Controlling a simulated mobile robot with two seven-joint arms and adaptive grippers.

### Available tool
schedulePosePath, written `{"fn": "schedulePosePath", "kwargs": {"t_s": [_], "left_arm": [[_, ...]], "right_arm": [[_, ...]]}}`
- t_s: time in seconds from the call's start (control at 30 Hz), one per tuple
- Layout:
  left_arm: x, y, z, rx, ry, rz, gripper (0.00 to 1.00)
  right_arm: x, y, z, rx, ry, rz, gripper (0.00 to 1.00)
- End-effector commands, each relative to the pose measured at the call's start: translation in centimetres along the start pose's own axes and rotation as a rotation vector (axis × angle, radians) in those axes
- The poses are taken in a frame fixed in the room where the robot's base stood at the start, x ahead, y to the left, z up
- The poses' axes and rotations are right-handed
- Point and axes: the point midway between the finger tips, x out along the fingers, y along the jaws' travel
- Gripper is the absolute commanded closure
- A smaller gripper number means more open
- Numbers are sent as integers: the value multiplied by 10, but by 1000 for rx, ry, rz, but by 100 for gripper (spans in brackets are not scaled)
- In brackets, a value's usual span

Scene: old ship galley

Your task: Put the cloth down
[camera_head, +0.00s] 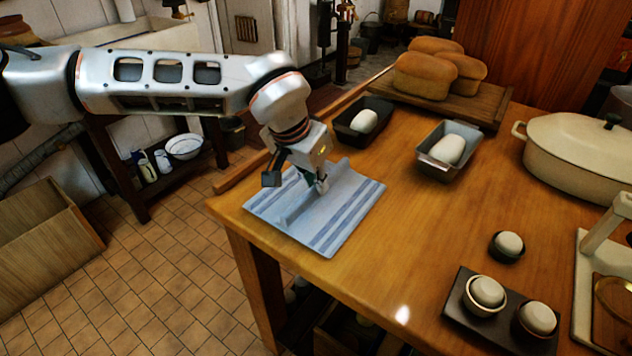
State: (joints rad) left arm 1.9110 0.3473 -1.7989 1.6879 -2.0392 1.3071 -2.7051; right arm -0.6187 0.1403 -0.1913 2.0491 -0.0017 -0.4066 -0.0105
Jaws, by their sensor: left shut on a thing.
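The cloth (345,222) is light blue with darker blue stripes. It lies mostly flat over the near left corner of the wooden table (420,215), with a raised fold along its middle. My left gripper (297,187) reaches down from above and is shut on the cloth at this fold. The fingertips are partly hidden by the gripper body and the fold. My right gripper does not show.
Behind the cloth stand a dark tin (352,130) and a grey tin (432,163), each with dough. Bread loaves (425,75) sit on a board further back. A cream pot (575,160) stands at right. Bare table lies right of the cloth.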

Motion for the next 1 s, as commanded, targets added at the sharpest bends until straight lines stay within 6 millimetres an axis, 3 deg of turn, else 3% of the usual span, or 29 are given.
{"fn": "schedulePosePath", "kwargs": {"t_s": [0.37,0.4,0.47,0.83,1.0], "left_arm": [[4,0,1,-1,2,0,100],[5,0,2,-1,1,0,87],[4,0,2,-1,1,0,73],[2,0,0,0,2,0,73],[-17,0,-2,1,7,-2,73]], "right_arm": [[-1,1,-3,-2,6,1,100],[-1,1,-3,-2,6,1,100],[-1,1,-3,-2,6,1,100],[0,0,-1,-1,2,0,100],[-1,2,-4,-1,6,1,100]]}}
